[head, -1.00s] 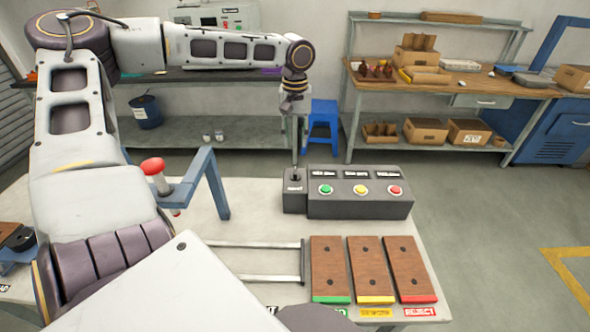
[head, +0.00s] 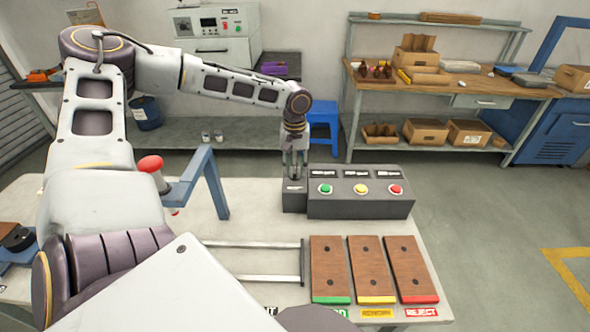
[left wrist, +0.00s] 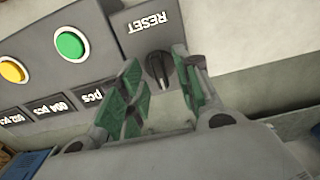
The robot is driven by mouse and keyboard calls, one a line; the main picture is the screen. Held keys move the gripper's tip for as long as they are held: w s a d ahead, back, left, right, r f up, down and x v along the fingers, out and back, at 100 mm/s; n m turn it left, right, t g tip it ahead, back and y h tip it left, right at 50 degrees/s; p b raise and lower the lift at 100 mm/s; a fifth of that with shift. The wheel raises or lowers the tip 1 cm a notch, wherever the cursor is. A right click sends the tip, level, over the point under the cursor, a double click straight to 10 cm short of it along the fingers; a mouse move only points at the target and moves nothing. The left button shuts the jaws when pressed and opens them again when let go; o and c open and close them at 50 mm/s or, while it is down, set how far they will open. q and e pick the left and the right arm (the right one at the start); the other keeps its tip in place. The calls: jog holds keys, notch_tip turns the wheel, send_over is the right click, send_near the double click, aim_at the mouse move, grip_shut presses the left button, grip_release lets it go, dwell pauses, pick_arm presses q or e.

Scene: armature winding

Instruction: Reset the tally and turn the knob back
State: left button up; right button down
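A dark tally box (head: 360,207) stands on the bench, with a green button (head: 325,188), a yellow button (head: 361,189), a red button (head: 396,189) and small displays behind them. The smaller box at its left end carries a black knob, seen in the left wrist view (left wrist: 158,68) beside the word RESET. My left gripper (head: 295,168) points down over this knob. In the left wrist view its green-padded fingers are open on either side of the knob, with gaps visible. One display reads 004 pcs; a finger partly hides another. My right gripper is not in view.
Three wooden plates (head: 371,268) with green, yellow and red ends lie in front of the box. Metal rails (head: 265,279) lie to their left. A blue bracket (head: 208,182) and a red-topped handle (head: 150,164) stand left of the box. The floor at right is clear.

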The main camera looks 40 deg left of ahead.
pick_arm(q)
jog(key=shift+f, duration=0.65)
grip_shut()
